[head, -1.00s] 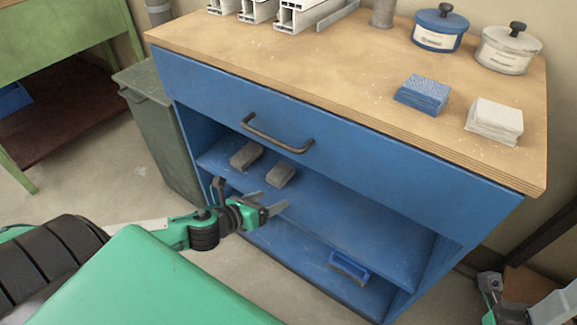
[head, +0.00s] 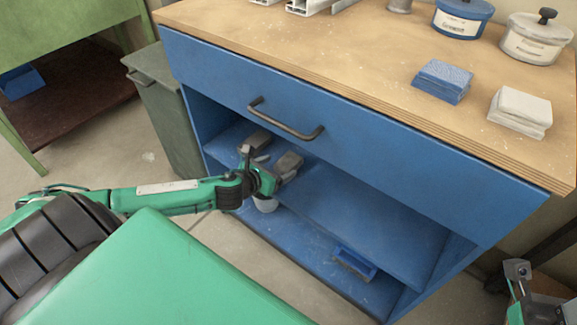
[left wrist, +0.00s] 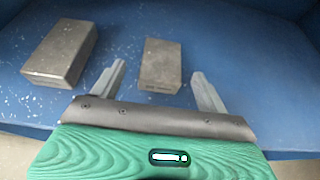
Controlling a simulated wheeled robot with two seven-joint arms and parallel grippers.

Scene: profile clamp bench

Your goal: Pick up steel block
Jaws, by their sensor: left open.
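Two grey steel blocks lie on the blue shelf under the drawer. In the left wrist view the larger block (left wrist: 62,52) is at the left, and the smaller block (left wrist: 161,64) is near the middle. In the head view they are the left block (head: 258,139) and the right block (head: 288,163). My left gripper (head: 272,165) is open at the shelf front. In the left wrist view its fingers (left wrist: 160,82) point toward the smaller block, one on each side of its near end. My right gripper (head: 517,285) is at the lower right, partly cut off.
The blue drawer with its dark handle (head: 284,121) overhangs the shelf (head: 350,205). A blue tray (head: 354,262) lies on the lower shelf. Blue cloths (head: 443,81), white cloths (head: 520,110) and lidded pots stand on the wooden top.

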